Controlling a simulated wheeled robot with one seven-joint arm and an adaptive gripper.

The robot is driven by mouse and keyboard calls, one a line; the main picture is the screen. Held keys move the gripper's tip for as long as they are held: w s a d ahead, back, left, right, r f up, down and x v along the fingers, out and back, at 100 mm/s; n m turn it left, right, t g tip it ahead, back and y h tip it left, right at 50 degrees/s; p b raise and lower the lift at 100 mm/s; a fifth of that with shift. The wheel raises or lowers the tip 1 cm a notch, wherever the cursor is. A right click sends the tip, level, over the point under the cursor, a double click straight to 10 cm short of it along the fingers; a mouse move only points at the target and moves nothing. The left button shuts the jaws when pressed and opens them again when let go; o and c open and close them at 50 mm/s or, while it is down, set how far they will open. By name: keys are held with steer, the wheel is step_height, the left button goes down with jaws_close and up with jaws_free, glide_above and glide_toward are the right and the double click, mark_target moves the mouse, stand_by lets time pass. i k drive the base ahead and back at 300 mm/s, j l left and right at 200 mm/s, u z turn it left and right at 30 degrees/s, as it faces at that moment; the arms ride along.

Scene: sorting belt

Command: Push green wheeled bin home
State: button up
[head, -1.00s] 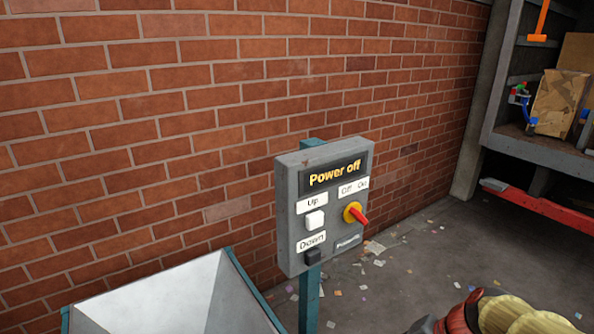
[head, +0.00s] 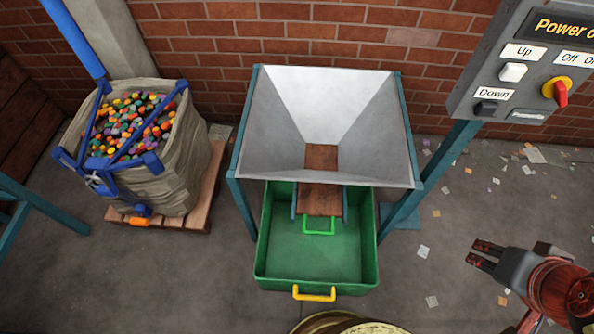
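The green bin (head: 318,255) stands on the floor in the middle of the head view, partly under a grey hopper. It looks empty. A yellow handle (head: 313,294) is on its near side and a green handle (head: 319,226) shows further back. Its wheels are not visible. My gripper (head: 478,252) is at the lower right, apart from the bin and pointing left toward it. Its two dark fingers are spread with a gap between them and nothing in it.
The hopper (head: 375,120) stands on teal legs over the bin's back part. A sack of coloured pieces (head: 185,165) sits on a wooden pallet (head: 205,205) at left. A control box (head: 515,75) reading "Power o…" stands at upper right. Floor right of the bin is open, with paper scraps.

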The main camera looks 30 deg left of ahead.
mark_target(288, 259)
steer(key=k+j+u, duration=0.15)
steer(key=k+u, duration=0.3)
steer(key=k+j+u, duration=0.5)
steer(key=k+l, duration=0.1)
